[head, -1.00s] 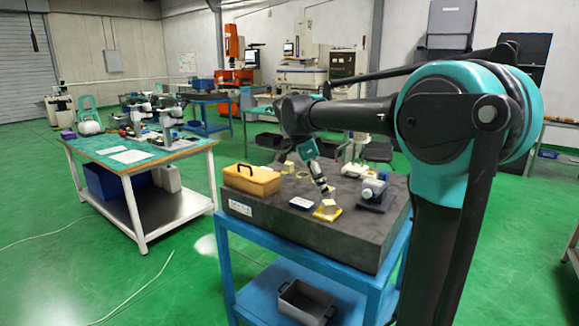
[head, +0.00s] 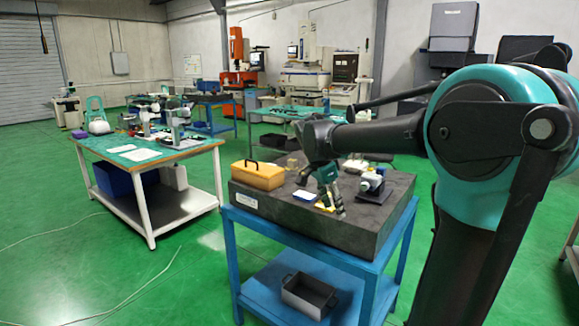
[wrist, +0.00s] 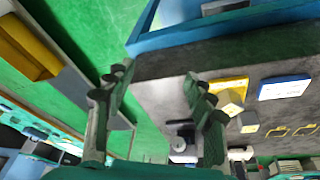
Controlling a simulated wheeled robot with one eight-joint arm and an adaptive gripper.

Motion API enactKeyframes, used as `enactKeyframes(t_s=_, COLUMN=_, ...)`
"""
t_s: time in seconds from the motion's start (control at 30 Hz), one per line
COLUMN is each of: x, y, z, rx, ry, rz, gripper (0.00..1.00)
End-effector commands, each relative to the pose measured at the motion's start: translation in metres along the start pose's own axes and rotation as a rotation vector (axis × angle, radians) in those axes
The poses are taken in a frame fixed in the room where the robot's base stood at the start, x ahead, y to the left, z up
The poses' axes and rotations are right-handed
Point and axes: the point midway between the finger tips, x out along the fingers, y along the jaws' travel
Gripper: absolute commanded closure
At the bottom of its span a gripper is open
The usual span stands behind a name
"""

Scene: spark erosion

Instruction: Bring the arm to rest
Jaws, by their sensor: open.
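My gripper (head: 338,213) hangs from my arm over the front of the dark stone slab (head: 290,213), fingers pointing down. In the wrist view my gripper (wrist: 160,85) shows two dark fingers well apart with nothing held between them. A yellow piece (wrist: 228,90) and a blue-and-white piece (wrist: 285,87) lie on the slab to the right of the fingers. In the head view my gripper partly hides the yellow piece; the blue-and-white piece (head: 305,196) shows to its left.
A yellow case (head: 258,177) with a black handle stands at the slab's left. A blue cart (head: 300,252) carries the slab, with a grey bin (head: 309,295) below. Green floor is free at left.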

Motion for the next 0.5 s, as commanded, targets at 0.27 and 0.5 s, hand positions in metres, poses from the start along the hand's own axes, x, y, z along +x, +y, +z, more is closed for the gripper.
enactKeyframes(t_s=0.27, x=0.065, y=0.048, z=0.012, rx=-0.292, ry=-0.054, rz=-0.096, gripper=0.45)
enactKeyframes(t_s=0.5, x=0.145, y=0.121, z=0.045, rx=-0.7, ry=-0.044, rz=-0.267, gripper=0.45)
